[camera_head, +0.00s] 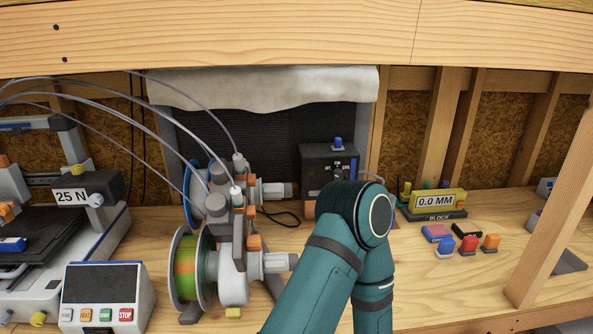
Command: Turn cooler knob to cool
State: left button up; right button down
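A dark control box (316,176) stands at the back of the bench, in front of a large black louvered panel (262,141). Small white markings show on its front face, too small to read. A blue knob-like piece (338,142) sits on its top. My teal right arm reaches up from the bottom, and its wrist covers the box's lower right front. A small dark part shows above the wrist against the box; I cannot tell whether it is my gripper or a knob. My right gripper's fingers are hidden. My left gripper is out of view.
Left of the arm stand filament spools (187,268) with looping tubes. A printer (50,275) and a button panel (106,292) are further left. On the right are a yellow 0.0 MM display (436,201), small coloured blocks (468,245) and a wooden post (553,220).

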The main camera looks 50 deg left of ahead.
aim_at(337, 173)
jog(key=u, duration=1.45)
